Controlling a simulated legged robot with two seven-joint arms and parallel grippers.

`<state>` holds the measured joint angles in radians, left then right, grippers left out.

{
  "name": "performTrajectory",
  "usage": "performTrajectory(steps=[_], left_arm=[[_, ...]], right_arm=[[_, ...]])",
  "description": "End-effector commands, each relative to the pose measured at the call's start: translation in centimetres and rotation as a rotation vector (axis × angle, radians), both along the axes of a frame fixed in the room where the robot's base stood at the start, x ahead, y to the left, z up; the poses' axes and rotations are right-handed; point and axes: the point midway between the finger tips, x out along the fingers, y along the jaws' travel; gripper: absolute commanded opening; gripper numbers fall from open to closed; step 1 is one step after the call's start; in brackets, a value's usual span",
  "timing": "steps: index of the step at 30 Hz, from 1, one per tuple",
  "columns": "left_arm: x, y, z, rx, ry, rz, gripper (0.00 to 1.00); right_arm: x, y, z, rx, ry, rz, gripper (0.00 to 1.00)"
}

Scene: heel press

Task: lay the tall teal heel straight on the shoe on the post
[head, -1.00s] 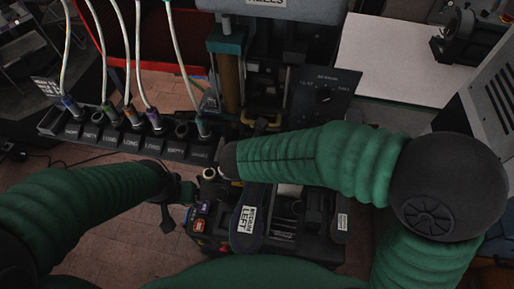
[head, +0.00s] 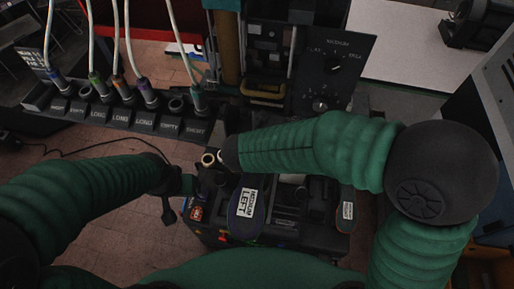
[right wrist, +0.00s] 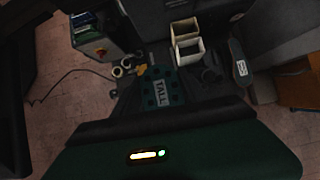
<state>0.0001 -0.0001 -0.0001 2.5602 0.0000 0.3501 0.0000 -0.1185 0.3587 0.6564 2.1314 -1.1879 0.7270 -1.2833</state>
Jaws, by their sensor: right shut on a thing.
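A teal piece labelled TALL (right wrist: 161,88) shows in the right wrist view, just beyond my wrist; it looks like the tall heel. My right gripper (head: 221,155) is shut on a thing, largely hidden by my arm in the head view. The fingers' contact is too dark to make out. My left gripper (head: 178,192) hangs at the left of the press bench, apart from the right one; its jaws are too small to read. A dark sole labelled MEDIUM LEFT (head: 245,208) lies below my right forearm. I cannot make out the shoe on the post clearly.
A rack (head: 125,112) with several labelled slots and cabled plugs stands at the upper left. A control panel (head: 335,65) with knobs is at the back. A second dark sole (head: 347,207) is at the right. Two pale open boxes (right wrist: 186,45) show in the wrist view.

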Motion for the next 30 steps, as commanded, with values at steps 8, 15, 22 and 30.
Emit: performTrajectory(steps=[8,15,22,30], left_arm=[[0.01,-0.01,0.08,0.0,0.0,0.0,0.8],[0.01,-0.01,-0.07,0.0,0.0,0.0,0.8],[0.01,0.0,-0.39,0.0,0.0,0.0,0.8],[0.01,-0.01,-0.73,0.0,0.0,0.0,0.8]], right_arm=[[-0.08,-0.03,0.12,0.0,-0.001,-0.001,0.05],[-0.06,0.0,-0.05,0.0,-0.001,0.0,0.05],[-0.03,0.0,-0.44,0.0,-0.001,0.0,0.05],[-0.07,0.0,-0.82,0.0,-0.001,0.0,0.05]])
